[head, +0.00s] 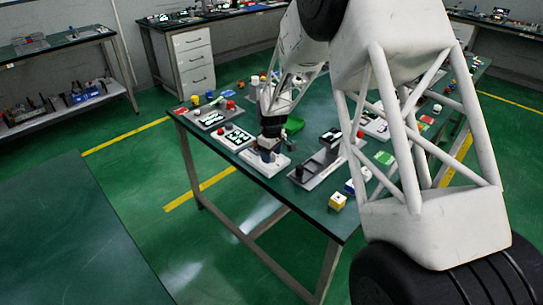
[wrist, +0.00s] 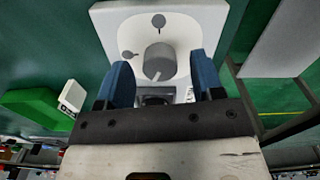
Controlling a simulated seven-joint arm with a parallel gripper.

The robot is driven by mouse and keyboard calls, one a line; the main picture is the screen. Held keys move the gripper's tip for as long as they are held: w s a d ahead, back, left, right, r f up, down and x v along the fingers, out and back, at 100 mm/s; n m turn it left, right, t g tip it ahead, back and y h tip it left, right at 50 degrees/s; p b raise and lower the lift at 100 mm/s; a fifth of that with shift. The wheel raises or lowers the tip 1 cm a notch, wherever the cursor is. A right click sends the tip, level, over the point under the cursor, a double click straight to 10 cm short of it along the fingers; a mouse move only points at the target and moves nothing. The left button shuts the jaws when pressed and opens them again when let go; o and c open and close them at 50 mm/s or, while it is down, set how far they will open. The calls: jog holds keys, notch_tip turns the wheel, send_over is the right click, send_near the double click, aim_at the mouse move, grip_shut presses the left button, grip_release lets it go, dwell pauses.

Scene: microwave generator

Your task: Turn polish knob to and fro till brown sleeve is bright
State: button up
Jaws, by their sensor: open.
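A white device (wrist: 190,20) with a round grey knob (wrist: 158,62) lies ahead of my gripper in the wrist view. The knob has a pale line mark, and two small dark grey discs sit on the white face near it. My gripper (wrist: 160,72) is open, with one blue finger on each side of the knob and a visible gap to each. I cannot tell how deep the fingers reach along it. In the head view, my gripper (head: 269,147) is low over the white device (head: 280,165) on the table. I cannot make out a brown sleeve.
A green block (wrist: 35,108) lies left of the device in the wrist view. In the head view, a grey plate with a black part (head: 300,172) stands close to the right, and a white panel with dark pads (head: 229,136) to the left.

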jog(key=shift+f, duration=0.45)
jog(key=c, duration=0.9)
jog(key=shift+m, duration=0.4)
jog(key=m, duration=1.2)
